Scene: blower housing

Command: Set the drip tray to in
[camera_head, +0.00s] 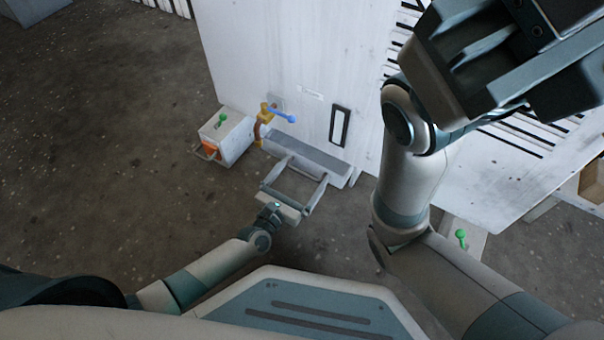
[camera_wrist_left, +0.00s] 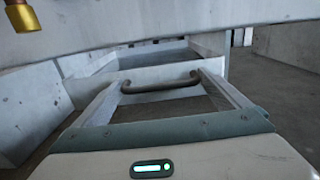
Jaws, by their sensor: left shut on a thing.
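The drip tray (camera_head: 307,153) is a long grey trough that sticks out at the foot of the white blower housing (camera_head: 290,55). My left gripper (camera_head: 305,172) reaches it from the front, with its two fingers pointing at the tray's front. In the left wrist view the tray's pale front wall (camera_wrist_left: 105,77) carries a dark curved handle (camera_wrist_left: 160,84) between the fingers, and the gripper is shut on it. The tray's dark inside shows behind the wall. My right arm rises at the right; its dark end (camera_head: 515,60) is large and close, and its jaws are not clear.
A yellow valve (camera_head: 264,114) with a blue lever (camera_head: 282,116) is on the housing left of the tray. A pale box (camera_head: 228,140) with a green knob stands further left. Another green knob (camera_head: 461,234) is at lower right.

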